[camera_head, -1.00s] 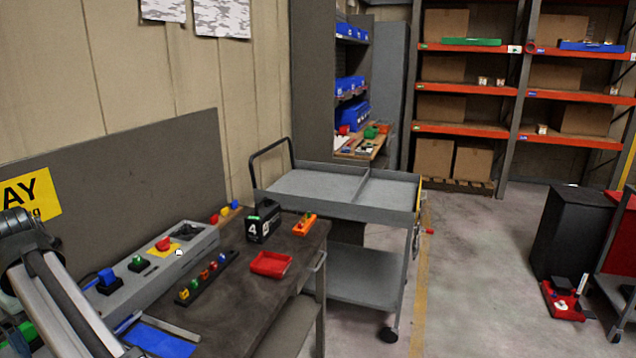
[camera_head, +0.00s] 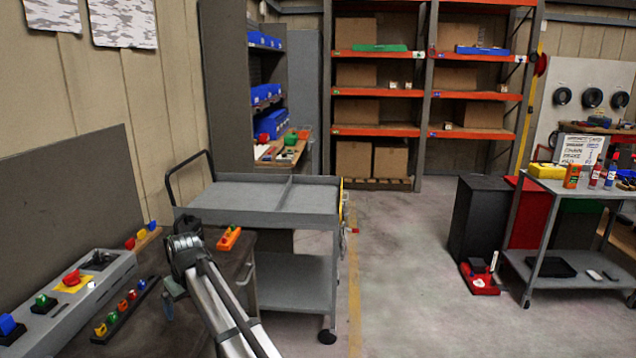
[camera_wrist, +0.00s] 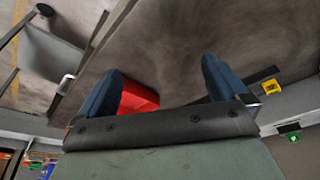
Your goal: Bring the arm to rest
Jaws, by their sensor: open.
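My arm (camera_head: 225,305) reaches from the bottom of the head view up over the dark workbench (camera_head: 165,335). My gripper (camera_wrist: 162,68) shows in the wrist view with its two blue fingers wide apart. It is open and nothing is held between the fingers. A red tray (camera_wrist: 139,99) shows partly behind the left finger, on the bench surface; I cannot tell the gap to it. In the head view the red tray is hidden behind my arm.
A grey control box (camera_head: 75,290) with buttons and a strip of coloured knobs (camera_head: 125,308) are on the bench. An orange item (camera_head: 229,238) lies near its far edge. A grey cart (camera_head: 255,198) stands just beyond. Open floor (camera_head: 400,290) lies to the right.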

